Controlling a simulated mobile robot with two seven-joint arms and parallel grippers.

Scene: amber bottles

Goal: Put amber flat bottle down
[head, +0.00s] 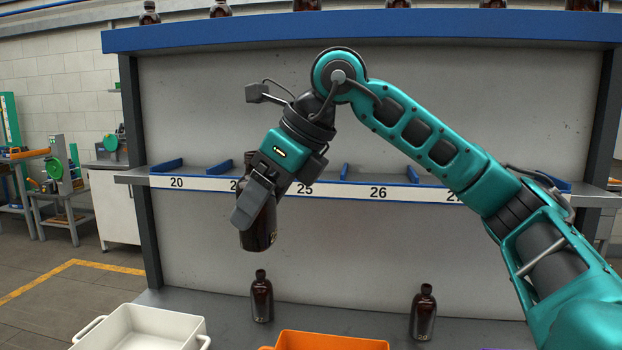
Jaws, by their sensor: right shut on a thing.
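My right gripper (254,204) is shut on an amber flat bottle (259,236). The bottle is dark brown, nearly upright with a slight tilt, and its upper part is hidden by the gripper. It hangs in front of the numbered shelf (334,190), above the lower surface. Two similar dark amber bottles stand upright on the lower grey surface (350,312): one (262,299) a little below the held bottle, the other (423,314) to the right. My left gripper is not in view.
A white bin (138,329) stands at the lower left and an orange bin (331,342) at the bottom middle. Blue dividers split the numbered shelf. Several bottles show on the blue-edged top shelf (370,29). The lower surface between the two standing bottles is clear.

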